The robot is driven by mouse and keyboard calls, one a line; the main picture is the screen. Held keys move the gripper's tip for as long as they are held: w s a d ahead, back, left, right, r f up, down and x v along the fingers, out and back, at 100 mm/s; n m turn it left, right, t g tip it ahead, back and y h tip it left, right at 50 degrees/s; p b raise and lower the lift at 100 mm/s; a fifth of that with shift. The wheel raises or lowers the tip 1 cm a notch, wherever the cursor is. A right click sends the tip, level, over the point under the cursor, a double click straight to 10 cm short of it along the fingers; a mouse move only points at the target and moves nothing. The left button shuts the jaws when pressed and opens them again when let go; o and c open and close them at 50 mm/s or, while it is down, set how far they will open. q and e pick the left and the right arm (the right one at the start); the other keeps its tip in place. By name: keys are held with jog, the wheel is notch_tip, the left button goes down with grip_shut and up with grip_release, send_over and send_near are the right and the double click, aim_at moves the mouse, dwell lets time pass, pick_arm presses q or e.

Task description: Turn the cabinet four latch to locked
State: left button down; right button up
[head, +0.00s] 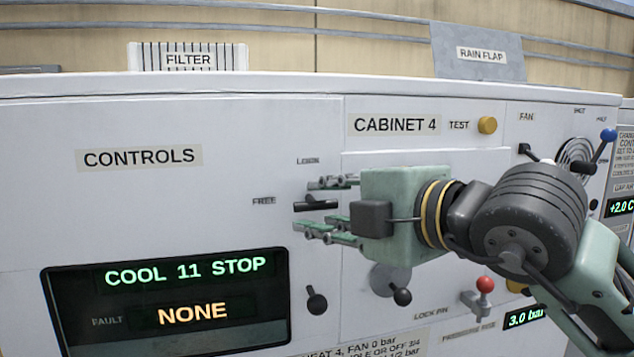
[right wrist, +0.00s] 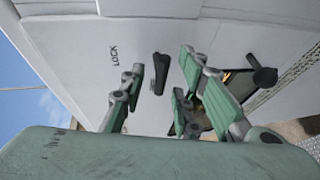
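The cabinet four latch (head: 318,204) is a short black handle on the white panel. It lies about level, its end toward the FREE label (head: 263,200), with the LOCK label (head: 308,161) above it. In the right wrist view the latch (right wrist: 158,74) shows between and beyond the fingertips. My right gripper (head: 322,207) reaches in from the right, its green fingers spread above and below the handle. The fingers (right wrist: 163,75) are open, with gaps on both sides of the latch; contact is not visible. My left gripper is not in view.
Another black knob (head: 402,296) and a red-knobbed lever (head: 482,288) are under my right arm. A yellow test button (head: 487,125) and blue-knobbed lever (head: 607,136) are upper right.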

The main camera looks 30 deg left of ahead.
jog(key=shift+p+x, duration=0.4)
jog(key=shift+x, duration=0.7)
grip_shut()
